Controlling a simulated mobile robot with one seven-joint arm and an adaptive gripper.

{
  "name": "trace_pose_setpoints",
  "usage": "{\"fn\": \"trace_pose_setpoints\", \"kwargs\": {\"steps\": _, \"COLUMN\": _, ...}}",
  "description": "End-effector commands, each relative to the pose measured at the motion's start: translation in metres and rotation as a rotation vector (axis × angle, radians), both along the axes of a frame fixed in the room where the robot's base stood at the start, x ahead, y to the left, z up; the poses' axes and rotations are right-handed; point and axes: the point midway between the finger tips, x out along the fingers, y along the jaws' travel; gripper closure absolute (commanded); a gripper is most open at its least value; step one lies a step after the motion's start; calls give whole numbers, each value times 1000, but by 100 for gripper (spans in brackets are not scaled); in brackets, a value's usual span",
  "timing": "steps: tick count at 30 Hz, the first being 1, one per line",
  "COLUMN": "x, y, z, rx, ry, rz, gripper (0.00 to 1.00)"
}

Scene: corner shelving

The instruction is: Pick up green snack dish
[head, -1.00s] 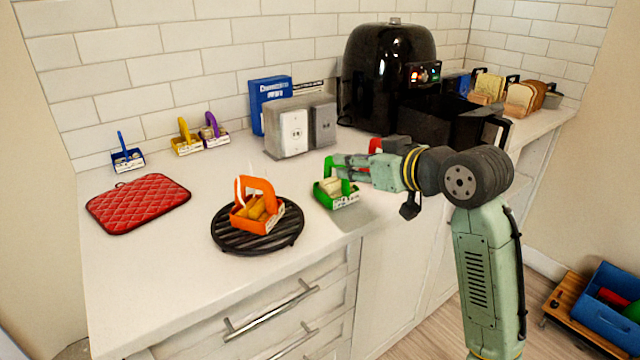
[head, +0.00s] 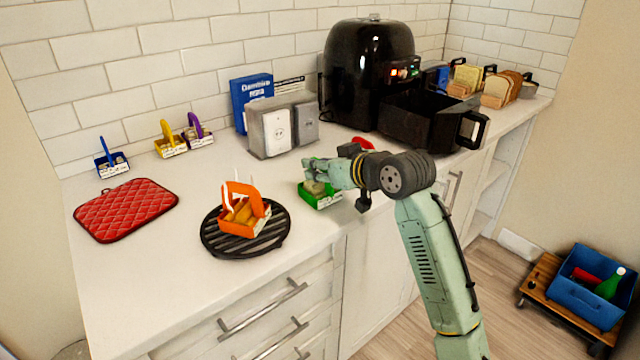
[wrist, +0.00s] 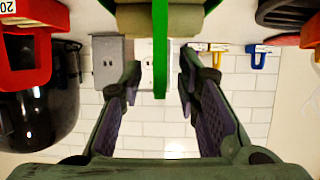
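The green snack dish (head: 322,200) stands on the counter, right of the black round grill plate, with pale food in it. My gripper (head: 313,171) is at the dish, and its fingers hide most of the handle in the head view. In the wrist view, the upright green handle of the dish (wrist: 160,50) shows between my two fingertips. My gripper (wrist: 159,76) is open there, with a gap visible on both sides of the handle.
An orange dish (head: 245,215) stands on the black grill plate (head: 213,243) to the left. A grey socket box (head: 268,133) is behind. The black air fryer (head: 366,65) has its drawer (head: 425,120) pulled out. A red item (head: 363,142) sits behind my wrist.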

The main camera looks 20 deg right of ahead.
Motion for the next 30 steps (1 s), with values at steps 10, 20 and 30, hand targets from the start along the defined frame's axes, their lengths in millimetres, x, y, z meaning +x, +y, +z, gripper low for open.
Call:
{"fn": "trace_pose_setpoints", "kwargs": {"steps": 10, "x": 4, "y": 1, "z": -3, "rx": 0, "ry": 0, "rz": -1, "gripper": 74}}
{"fn": "trace_pose_setpoints", "kwargs": {"steps": 20, "x": 4, "y": 1, "z": -2, "rx": 0, "ry": 0, "rz": -1, "gripper": 96}}
{"fn": "trace_pose_setpoints", "kwargs": {"steps": 30, "x": 4, "y": 1, "z": -2, "rx": 0, "ry": 0, "rz": -1, "gripper": 100}}
